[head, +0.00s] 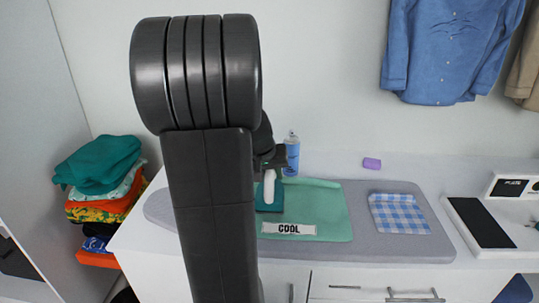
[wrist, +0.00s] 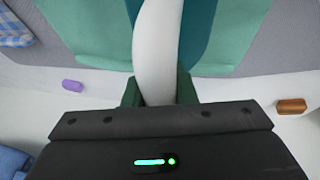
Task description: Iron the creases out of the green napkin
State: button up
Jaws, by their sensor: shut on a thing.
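The green napkin (head: 325,212) lies on the grey ironing pad (head: 365,245), with a faint fold line along its far edge. A small white card reading "COOL" (head: 289,229) lies at its near left. The iron (head: 269,194), teal with a white handle, is over the napkin's left part; I cannot tell if its sole touches the cloth. My gripper (head: 270,160) is shut on the handle, which runs between the fingers in the wrist view (wrist: 158,92). My arm hides the pad's left part and perhaps the napkin's left edge.
A blue checked cloth (head: 399,213) lies on the pad's right. A white device with a black panel (head: 480,222) is at right. Folded clothes (head: 104,170) are stacked at left. A blue shirt (head: 445,50) hangs above.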

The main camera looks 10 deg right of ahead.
jog(key=shift+w+a+r+p, duration=0.1)
jog(key=shift+r+p, duration=1.5)
jog(key=shift+r, duration=0.9)
jog(key=shift+r, duration=0.1)
